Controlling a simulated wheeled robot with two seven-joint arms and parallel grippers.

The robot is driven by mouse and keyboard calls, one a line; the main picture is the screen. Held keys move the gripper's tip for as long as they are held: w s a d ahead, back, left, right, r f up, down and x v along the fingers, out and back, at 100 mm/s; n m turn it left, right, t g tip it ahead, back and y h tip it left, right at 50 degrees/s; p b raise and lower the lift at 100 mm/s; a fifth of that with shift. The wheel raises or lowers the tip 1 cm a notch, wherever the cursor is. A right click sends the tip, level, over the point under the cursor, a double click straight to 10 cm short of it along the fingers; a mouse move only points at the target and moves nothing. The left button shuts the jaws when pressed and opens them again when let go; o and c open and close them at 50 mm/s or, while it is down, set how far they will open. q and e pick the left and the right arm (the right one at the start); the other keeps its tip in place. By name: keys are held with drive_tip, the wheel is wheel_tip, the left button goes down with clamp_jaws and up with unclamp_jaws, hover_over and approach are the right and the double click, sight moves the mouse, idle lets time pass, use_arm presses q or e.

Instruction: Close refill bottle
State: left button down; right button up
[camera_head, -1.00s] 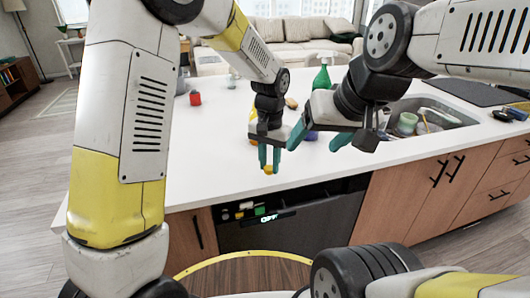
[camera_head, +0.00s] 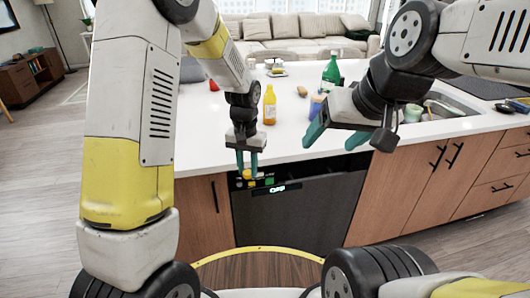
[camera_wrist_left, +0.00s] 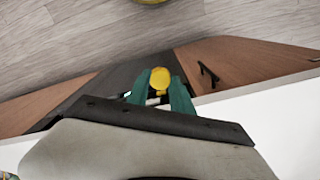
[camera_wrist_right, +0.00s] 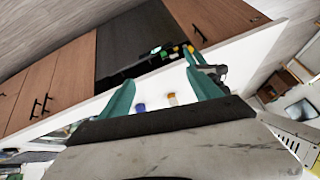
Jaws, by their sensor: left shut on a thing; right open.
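A yellow-orange bottle (camera_head: 270,108) stands upright on the white counter, just right of my left wrist in the head view. Whether its neck is bare is too small to tell. My left gripper (camera_head: 247,163) points down near the counter's front edge, in front of the bottle. It is shut on a small yellow cap (camera_head: 247,175), which also shows between its fingers in the left wrist view (camera_wrist_left: 160,79). My right gripper (camera_head: 335,137) is open and empty, right of the bottle and near the front edge. The bottle also shows in the right wrist view (camera_wrist_right: 172,99).
A blue-purple item (camera_head: 316,106) stands right of the bottle, partly behind my right gripper. A green bottle (camera_head: 330,72) and a small yellow-brown item (camera_head: 302,91) are farther back. A red item (camera_head: 213,86) lies at left. The sink (camera_head: 445,106) is at right. The dishwasher (camera_head: 300,212) is below the counter.

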use_arm(q)
drive_tip(key=a+f+n, duration=0.3)
drive_tip(key=a+f, duration=0.1)
drive_tip(key=a, duration=0.8)
drive_tip(key=shift+s+f+n, duration=0.3)
drive_tip(key=shift+s+f, duration=0.1)
drive_tip(key=shift+s, duration=0.05)
